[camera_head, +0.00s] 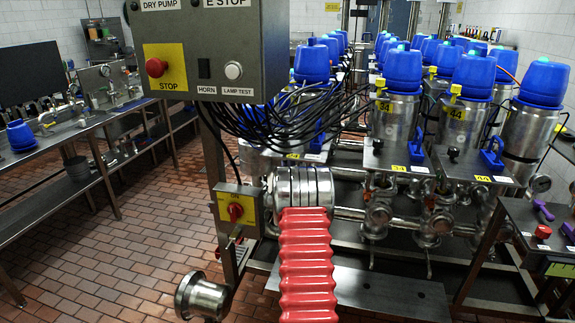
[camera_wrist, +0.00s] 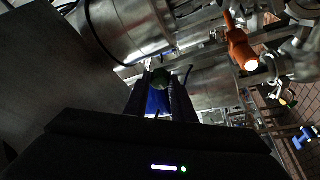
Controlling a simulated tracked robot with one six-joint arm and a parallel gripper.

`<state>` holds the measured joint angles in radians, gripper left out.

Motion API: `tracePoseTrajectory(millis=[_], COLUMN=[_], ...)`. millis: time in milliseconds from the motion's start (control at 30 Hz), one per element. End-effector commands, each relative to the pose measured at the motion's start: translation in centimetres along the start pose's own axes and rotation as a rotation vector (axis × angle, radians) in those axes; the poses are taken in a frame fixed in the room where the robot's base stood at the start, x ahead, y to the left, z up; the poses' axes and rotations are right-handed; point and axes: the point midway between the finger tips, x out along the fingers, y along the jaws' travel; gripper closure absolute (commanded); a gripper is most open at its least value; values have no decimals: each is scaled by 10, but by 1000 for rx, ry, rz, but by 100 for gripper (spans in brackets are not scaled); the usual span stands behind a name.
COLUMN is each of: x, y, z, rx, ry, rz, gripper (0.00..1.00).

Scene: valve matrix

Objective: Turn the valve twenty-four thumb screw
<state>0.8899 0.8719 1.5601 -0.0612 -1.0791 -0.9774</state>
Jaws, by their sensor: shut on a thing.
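In the wrist view, my gripper (camera_wrist: 158,92) has its dark fingers closed around a small dark greenish knob (camera_wrist: 160,75), apparently a thumb screw. A blue part (camera_wrist: 157,101) shows between the fingers beneath the knob. No number is readable there. In the head view, valves tagged 34 (camera_head: 383,106) and 44 (camera_head: 457,114) stand in the middle, steel with blue caps. The blue-capped valve (camera_head: 312,64) to their left, beside the control box, is probably valve twenty-four; cables and the box hide its lower part. My gripper is hidden in the head view.
A grey control box (camera_head: 215,85) with a red stop button stands close on the left, with a yellow switch box (camera_head: 238,210) below. Black cables (camera_head: 275,120) hang by the valves. An orange part (camera_wrist: 238,45) shows at right in the wrist view. Tiled floor (camera_head: 110,240) is clear at left.

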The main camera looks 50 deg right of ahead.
Motion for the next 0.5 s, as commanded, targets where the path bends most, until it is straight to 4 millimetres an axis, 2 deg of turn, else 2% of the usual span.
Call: tracePoseTrajectory(millis=[33, 500], x=[-2, -3], y=[-5, -11], z=[1, 0], rx=[13, 291], ry=[-2, -3], rz=[-3, 109], gripper=[100, 100])
